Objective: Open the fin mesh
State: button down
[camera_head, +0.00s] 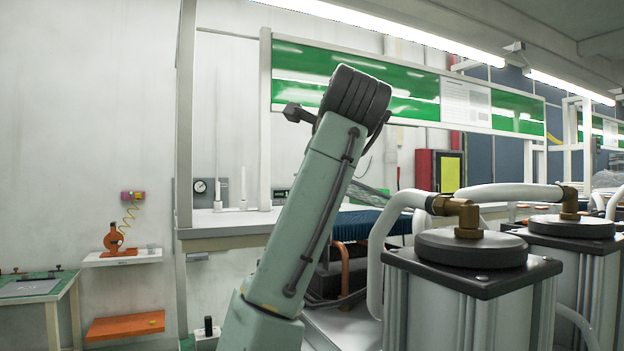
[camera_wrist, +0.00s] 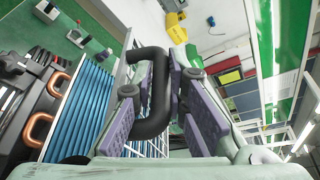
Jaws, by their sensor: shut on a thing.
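The fin mesh, a panel of blue parallel fins, lies at the left in the wrist view (camera_wrist: 84,112). In the head view its blue edge (camera_head: 372,224) shows on a unit behind my arm. A thick black bent handle (camera_wrist: 158,108) rises beside the fins in the wrist view. My gripper (camera_wrist: 150,82), with purple pads, is shut on this handle, one finger on each side. My raised arm link covers the gripper in the head view. I cannot tell whether the mesh is raised.
Copper pipe bends (camera_wrist: 40,128) lie left of the fins. Two dark-topped columns, the near one (camera_head: 470,252) and a farther one (camera_head: 573,227), stand at the right with white hoses. A bench (camera_head: 228,222) stands behind, and an orange shelf (camera_head: 124,326) at the lower left.

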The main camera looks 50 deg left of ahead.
jog(key=w+r, duration=0.1)
jog(key=r+m, duration=0.1)
jog(key=w+d+r+m+g, duration=0.1)
jog(key=shift+w+r, duration=0.3)
jog(key=shift+r, duration=0.05)
jog(key=shift+w+d+r, duration=0.15)
jog(key=shift+w+r, duration=0.7)
jog(key=c, duration=1.9)
grip_release()
jog(key=v, duration=0.7)
jog(key=shift+d, duration=0.2)
